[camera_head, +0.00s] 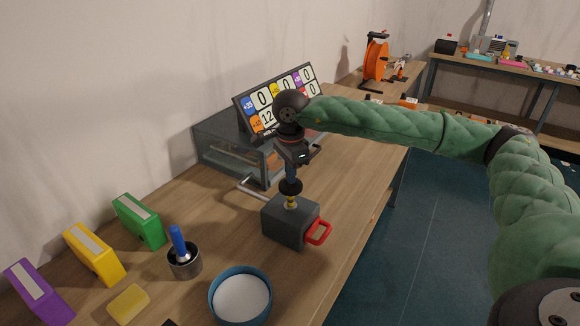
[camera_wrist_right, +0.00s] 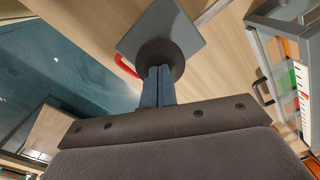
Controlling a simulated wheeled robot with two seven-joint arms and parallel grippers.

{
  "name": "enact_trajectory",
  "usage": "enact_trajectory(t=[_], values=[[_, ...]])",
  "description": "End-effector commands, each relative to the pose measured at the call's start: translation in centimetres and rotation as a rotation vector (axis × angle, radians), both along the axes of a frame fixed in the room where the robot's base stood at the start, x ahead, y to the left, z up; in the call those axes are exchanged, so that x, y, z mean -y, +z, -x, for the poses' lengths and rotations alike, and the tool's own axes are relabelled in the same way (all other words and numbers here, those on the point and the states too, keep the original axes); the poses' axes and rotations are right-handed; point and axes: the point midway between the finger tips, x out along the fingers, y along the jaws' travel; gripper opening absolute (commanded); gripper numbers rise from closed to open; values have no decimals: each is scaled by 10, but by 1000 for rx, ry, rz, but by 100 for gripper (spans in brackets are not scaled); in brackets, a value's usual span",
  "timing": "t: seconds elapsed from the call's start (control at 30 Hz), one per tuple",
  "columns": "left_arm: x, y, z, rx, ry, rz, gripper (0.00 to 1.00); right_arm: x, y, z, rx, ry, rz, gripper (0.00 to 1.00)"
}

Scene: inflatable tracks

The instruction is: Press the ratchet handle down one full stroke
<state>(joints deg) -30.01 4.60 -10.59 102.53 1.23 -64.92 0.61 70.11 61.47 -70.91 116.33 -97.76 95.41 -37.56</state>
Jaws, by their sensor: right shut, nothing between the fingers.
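A dark grey box (camera_head: 284,222) stands on the wooden bench with a short stem on top. The stem has a yellow part and a round black knob (camera_head: 290,187). A red loop handle (camera_head: 319,232) sticks out from the box's right side. My right gripper (camera_head: 291,176) points down, its blue fingers shut and empty, with the tips at the top of the knob. In the right wrist view the shut fingers (camera_wrist_right: 158,75) meet the black knob (camera_wrist_right: 160,55) over the box (camera_wrist_right: 183,22). I cannot tell whether they press on it. My left gripper is not in view.
A glass-sided case (camera_head: 225,150) with a number display (camera_head: 262,105) stands behind the box. A blue-rimmed bowl (camera_head: 240,296), a metal cup (camera_head: 185,262) and coloured blocks (camera_head: 138,222) are at the front left. The bench is clear right of the box.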

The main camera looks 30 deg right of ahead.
Motion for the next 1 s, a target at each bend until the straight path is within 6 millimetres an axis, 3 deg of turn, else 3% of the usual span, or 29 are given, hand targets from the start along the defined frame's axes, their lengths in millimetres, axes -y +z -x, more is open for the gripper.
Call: enact_trajectory(t=[1.0], values=[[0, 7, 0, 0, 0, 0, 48, 0, 40, 0, 0, 0, 0, 0]])
